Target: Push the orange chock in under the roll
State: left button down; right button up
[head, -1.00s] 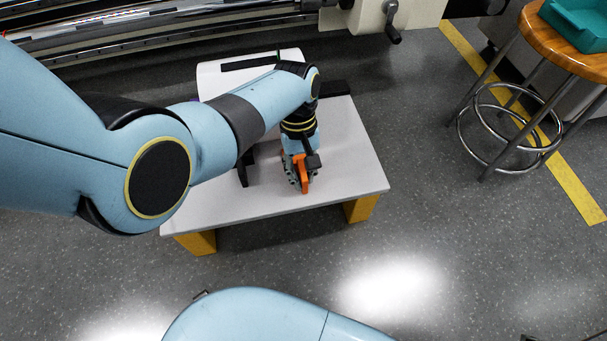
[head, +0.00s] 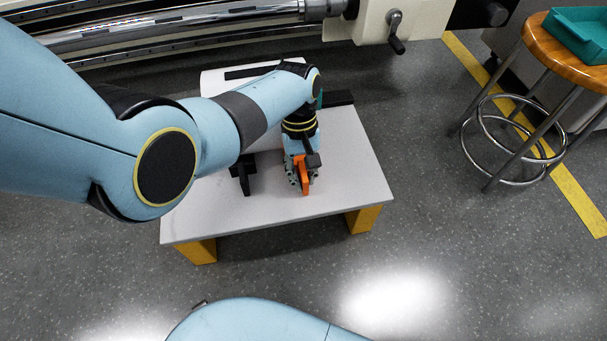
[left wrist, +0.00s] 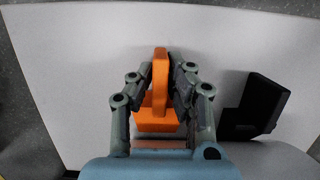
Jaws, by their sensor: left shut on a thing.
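The orange chock (head: 304,176) is on the white low table (head: 338,190), toward its front edge. My left gripper (head: 302,180) points down at the table and is shut on the chock. In the left wrist view the chock (left wrist: 160,82) stands between the two fingers (left wrist: 160,78), its wider orange part nearer the palm. The white roll (head: 212,84) lies at the back of the table, largely hidden behind my left arm. The gap between chock and roll is hidden by the wrist. My right gripper is out of view.
A black chock-like block (head: 243,172) stands left of the gripper; it also shows in the left wrist view (left wrist: 256,106). Another black piece (head: 338,97) is at the back right. A machine with a crank (head: 397,35) stands behind, and a stool (head: 565,50) at right.

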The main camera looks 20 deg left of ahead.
pick_arm(q)
jog(key=c, duration=1.2)
grip_release()
jog(key=shift+r, duration=0.15)
